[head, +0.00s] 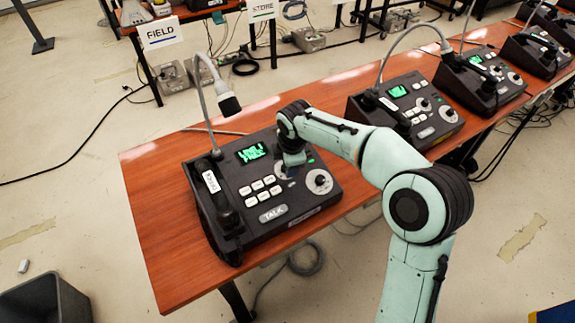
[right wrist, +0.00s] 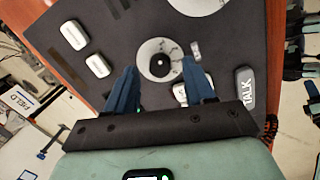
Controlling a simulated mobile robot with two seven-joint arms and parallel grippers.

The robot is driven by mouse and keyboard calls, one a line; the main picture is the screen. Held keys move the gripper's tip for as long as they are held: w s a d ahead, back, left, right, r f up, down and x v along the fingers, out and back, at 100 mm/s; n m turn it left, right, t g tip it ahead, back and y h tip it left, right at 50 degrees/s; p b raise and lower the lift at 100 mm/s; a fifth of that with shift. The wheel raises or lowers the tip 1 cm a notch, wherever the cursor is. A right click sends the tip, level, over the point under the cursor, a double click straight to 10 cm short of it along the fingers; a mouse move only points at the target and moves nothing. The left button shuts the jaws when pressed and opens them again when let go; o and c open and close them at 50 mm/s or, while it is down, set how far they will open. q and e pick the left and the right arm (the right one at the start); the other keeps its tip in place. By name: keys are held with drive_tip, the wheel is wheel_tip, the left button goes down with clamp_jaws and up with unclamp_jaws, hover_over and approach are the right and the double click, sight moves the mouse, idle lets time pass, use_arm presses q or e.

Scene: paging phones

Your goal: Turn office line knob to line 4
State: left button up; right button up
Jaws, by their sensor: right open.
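The nearest black paging phone (head: 268,226) sits on the wooden table, with a green-lit display (head: 252,153), several white buttons, a TALK key (head: 273,213) and a handset (head: 217,197) on its left. A large white dial (head: 319,181) shows at its right. My right gripper reaches down over the panel just left of that dial; its fingers are mostly hidden in the head view. In the right wrist view the right gripper (right wrist: 162,84) is open, its blue fingers either side of a smaller round dial with a black knob (right wrist: 160,66). The dial's markings are too small to read.
A gooseneck microphone (head: 229,103) rises at the phone's back left. More phones (head: 407,106) stand along the table (head: 165,245) to the right. A dark bin (head: 42,300) is on the floor.

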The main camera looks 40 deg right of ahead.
drive_tip(key=shift+x, duration=0.95)
drive_tip(key=shift+c, duration=0.4)
clamp_jaws()
